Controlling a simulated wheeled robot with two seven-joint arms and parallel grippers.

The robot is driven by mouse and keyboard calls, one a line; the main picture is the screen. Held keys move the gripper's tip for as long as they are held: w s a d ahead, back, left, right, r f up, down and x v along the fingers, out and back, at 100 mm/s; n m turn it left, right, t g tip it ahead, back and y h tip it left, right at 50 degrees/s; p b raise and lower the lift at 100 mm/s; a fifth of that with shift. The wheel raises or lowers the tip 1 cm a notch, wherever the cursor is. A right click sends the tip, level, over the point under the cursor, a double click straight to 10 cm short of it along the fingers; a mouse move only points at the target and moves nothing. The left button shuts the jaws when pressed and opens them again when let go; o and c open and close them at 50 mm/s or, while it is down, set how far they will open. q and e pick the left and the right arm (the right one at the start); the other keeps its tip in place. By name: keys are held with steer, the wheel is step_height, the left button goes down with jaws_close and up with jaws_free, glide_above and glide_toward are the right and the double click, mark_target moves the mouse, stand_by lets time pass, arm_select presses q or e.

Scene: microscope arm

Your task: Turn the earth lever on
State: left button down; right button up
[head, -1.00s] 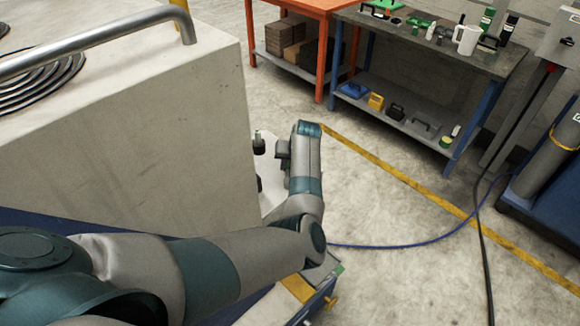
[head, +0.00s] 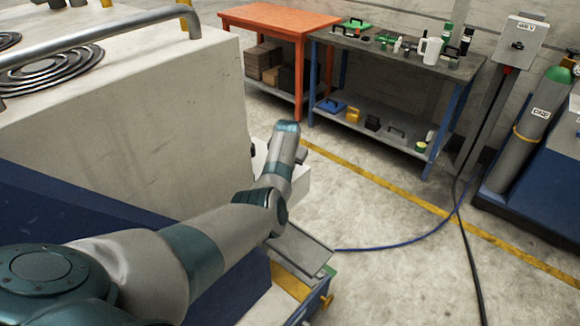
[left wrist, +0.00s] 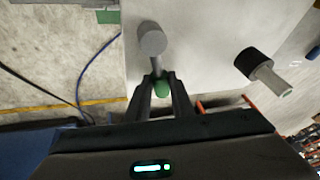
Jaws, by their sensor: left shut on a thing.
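In the left wrist view, a lever with a grey round hub (left wrist: 153,42) and a short rod ending in a green tip (left wrist: 161,90) sticks out from a pale panel (left wrist: 205,45). I take it to be the earth lever; no label is readable. My left gripper (left wrist: 162,84) is shut on the green tip, one dark finger on each side. In the head view my left arm reaches past the pale cabinet (head: 130,110) to its far right side. There my wrist hides the lever and the fingertips. My right gripper is in neither view.
A second fitting with a black collar (left wrist: 252,62) and grey stub stands right of the lever. A workbench with tools (head: 400,55), an orange table (head: 280,18) and a gas cylinder (head: 535,130) stand farther off. A blue hose (head: 390,247) crosses the open floor.

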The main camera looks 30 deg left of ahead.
arm_select(q)
steer(key=shift+d+r+m+p, duration=0.2)
steer(key=shift+d+m+p, duration=0.15)
steer(key=shift+m+p, duration=0.35)
steer(key=shift+d+m+h+p, duration=0.25)
steer(key=shift+m+h+p, duration=0.15)
steer(key=shift+m, duration=0.2)
steer(key=shift+d+f+m+t, duration=0.2)
steer(key=shift+d+m+t, duration=0.05)
steer(key=shift+m+t, duration=0.05)
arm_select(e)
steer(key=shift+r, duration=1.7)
arm_select(q)
steer(key=c, duration=1.5)
jaws_free()
steer(key=shift+c, duration=0.2)
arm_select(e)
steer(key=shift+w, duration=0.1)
arm_select(q)
steer(key=shift+s+r, duration=0.1)
steer(key=shift+p+v, duration=0.5)
steer(key=shift+v, duration=0.5)
steer(key=v, duration=0.9)
steer(key=shift+s+r+b, duration=0.15)
steer(key=shift+r+b, duration=0.25)
steer(key=shift+b, duration=0.05)
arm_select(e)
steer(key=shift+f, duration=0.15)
arm_select(q)
steer(key=shift+a, duration=0.1)
